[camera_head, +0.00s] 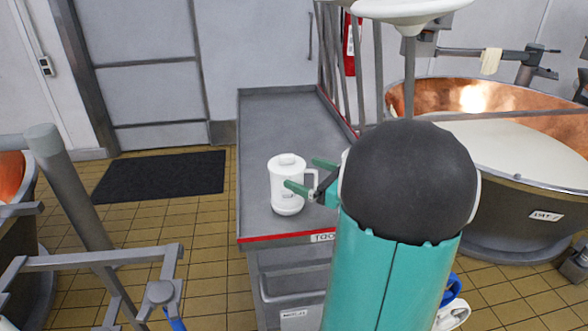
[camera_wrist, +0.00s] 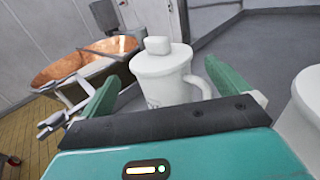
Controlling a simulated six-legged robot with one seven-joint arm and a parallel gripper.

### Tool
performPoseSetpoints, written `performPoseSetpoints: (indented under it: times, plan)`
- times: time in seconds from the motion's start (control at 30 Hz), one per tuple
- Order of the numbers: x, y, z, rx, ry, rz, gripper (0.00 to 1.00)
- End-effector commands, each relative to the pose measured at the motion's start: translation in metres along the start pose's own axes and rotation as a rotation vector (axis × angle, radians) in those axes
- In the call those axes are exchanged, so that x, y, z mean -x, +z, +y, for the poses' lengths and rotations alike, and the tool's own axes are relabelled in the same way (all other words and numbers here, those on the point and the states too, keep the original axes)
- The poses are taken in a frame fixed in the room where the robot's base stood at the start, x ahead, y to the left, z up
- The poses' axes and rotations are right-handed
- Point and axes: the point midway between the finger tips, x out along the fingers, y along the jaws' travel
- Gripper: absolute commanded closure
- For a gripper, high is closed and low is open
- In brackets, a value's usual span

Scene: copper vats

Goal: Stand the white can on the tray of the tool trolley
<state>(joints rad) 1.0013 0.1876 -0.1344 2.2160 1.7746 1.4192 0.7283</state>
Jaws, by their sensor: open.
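The white can (camera_head: 287,197), with a lid knob and a side handle, is upright over the grey tray (camera_head: 262,125) of the tool trolley, near its red front edge. Its base appears to rest on the tray. My gripper (camera_head: 311,174) is open beside the can, its green fingers pointing at it. In the wrist view the can (camera_wrist: 163,77) shows ahead between the two spread fingers of my gripper (camera_wrist: 165,92), with its handle near the right finger. Whether either finger touches the can is unclear.
A second white object (camera_wrist: 302,112) is cut off at the right edge of the wrist view. A copper vat (camera_head: 520,215) stands right of the trolley. The tray behind the can looks clear. A dark mat (camera_head: 160,176) lies on the tiled floor at left.

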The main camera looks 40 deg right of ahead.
Motion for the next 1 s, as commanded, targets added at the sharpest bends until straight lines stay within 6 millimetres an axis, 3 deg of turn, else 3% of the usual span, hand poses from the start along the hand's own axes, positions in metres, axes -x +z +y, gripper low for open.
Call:
performPoseSetpoints:
  times: [0.13,0.33,1.0]
  plan:
    - [0.032,0.0,-0.001,0.001,-0.003,0.0,0.0]
    - [0.057,0.0,0.0,0.0,-0.001,-0.001,0.0]
    - [0.061,0.0,0.0,0.0,0.0,0.0,0.0]
